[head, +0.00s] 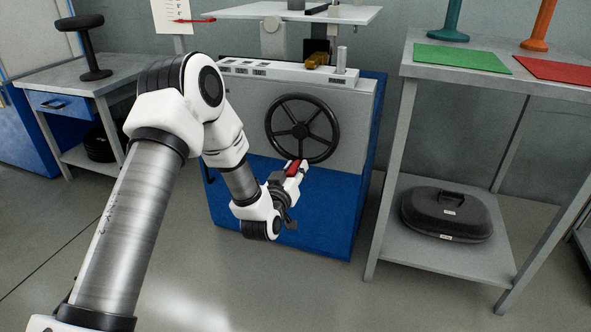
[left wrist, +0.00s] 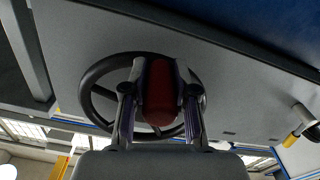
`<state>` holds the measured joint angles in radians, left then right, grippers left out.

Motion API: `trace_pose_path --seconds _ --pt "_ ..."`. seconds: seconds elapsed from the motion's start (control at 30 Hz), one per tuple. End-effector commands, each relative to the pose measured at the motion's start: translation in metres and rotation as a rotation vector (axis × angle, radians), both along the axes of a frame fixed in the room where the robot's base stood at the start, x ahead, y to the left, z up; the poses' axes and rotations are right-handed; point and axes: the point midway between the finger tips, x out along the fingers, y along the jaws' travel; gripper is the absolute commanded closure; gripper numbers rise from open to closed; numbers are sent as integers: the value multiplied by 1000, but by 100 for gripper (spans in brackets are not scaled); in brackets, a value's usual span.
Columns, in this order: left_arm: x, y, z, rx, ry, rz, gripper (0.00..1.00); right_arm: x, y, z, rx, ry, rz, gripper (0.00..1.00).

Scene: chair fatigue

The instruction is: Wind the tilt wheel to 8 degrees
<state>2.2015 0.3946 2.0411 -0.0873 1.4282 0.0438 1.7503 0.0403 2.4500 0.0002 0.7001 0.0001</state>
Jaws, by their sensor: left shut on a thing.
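The tilt wheel (head: 301,130) is a black spoked handwheel on the front of a grey machine on a blue base. A red handle (head: 294,168) shows at the wheel's lower rim. My left gripper (head: 292,172) is at that lower rim, shut on the red handle. In the left wrist view the red handle (left wrist: 160,97) sits between the two fingers, with the wheel's dark rim (left wrist: 92,79) behind it. The fingers hide part of the wheel there. No tilt reading is legible. My right gripper is in neither view.
The grey machine housing (head: 345,101) has a row of small labelled plates on top, below a raised white plate (head: 345,14). A side table (head: 415,58) at right holds green and red mats, with a black case (head: 447,213) on its shelf. A stool-like part (head: 82,45) stands on the left bench.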

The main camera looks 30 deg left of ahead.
Motion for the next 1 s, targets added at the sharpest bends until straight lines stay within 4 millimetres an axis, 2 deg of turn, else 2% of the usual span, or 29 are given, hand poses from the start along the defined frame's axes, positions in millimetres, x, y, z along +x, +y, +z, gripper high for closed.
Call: trace_pose_path --seconds 0.27,0.47,1.0 --pt "-2 6 3 57 15 3 100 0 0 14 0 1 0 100" --pt "-4 17 7 169 43 2 100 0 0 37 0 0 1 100" --pt "-14 56 29 652 160 1 100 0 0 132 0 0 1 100"
